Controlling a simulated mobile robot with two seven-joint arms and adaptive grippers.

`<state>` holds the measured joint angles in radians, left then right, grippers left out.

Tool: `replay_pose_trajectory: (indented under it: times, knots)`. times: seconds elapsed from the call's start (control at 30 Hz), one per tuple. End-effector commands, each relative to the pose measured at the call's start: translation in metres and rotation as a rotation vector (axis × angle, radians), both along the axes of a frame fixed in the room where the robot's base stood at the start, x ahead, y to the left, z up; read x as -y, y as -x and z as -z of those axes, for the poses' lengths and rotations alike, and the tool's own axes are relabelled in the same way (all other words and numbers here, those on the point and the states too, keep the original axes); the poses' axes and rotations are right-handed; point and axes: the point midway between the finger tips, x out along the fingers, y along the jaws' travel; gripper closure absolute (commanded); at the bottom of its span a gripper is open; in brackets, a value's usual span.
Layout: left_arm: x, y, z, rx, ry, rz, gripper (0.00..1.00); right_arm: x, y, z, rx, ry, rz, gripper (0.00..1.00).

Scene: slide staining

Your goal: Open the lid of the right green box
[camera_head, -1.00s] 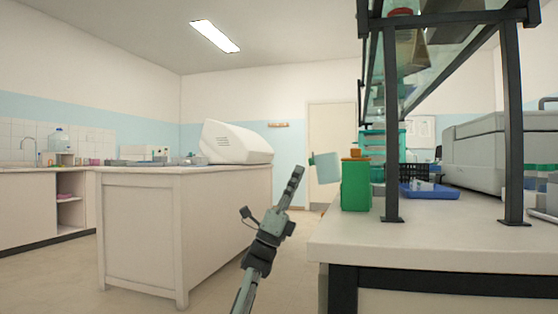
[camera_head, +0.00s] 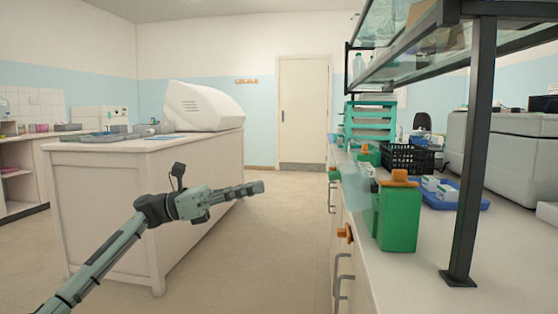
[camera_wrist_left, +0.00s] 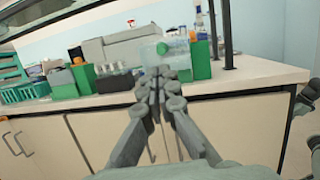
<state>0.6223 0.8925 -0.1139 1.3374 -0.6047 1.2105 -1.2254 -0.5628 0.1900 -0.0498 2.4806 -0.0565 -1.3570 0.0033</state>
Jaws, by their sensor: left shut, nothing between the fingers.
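A tall green box (camera_head: 400,220) stands on the right bench near its front edge, with an orange piece (camera_head: 399,178) on top. It is the right-most green box in the head view. A second green part (camera_head: 372,216) adjoins its left side, and a pale translucent piece (camera_head: 356,182) sits left of that. In the left wrist view the right-hand green box (camera_wrist_left: 200,60) stands beyond my fingers; its lid state is unclear. My left gripper (camera_head: 258,187) is shut and empty, over the aisle, pointing at the bench and apart from the boxes. My right gripper is not in view.
Another green box (camera_head: 368,154) with an orange knob stands farther back, near a teal rack (camera_head: 370,121). A black basket (camera_head: 408,158) and blue tray (camera_head: 468,198) lie behind the near box. A black shelf post (camera_head: 472,160) rises at right. The aisle floor is clear.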

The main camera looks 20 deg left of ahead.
Motion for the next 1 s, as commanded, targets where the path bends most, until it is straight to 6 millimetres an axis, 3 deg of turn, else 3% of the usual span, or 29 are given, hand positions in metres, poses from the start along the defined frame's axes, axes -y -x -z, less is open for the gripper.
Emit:
replay_pose_trajectory:
  times: [0.1,0.4,0.53,0.8,1.0]
  knots:
    - [0.005,0.003,0.004,-0.02,-0.034,0.016,1.0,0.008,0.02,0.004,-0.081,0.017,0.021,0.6]
    - [0.03,-0.006,-0.001,-0.022,-0.04,0.022,1.0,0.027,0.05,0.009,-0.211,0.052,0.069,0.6]
    - [0.056,-0.017,-0.008,-0.021,-0.04,0.022,1.0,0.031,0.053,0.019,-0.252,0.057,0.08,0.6]
    - [0.105,-0.038,-0.019,-0.021,-0.039,0.021,1.0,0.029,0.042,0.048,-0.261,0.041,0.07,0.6]
    - [0.126,-0.047,-0.021,-0.022,-0.039,0.019,1.0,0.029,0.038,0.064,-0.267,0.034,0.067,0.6]
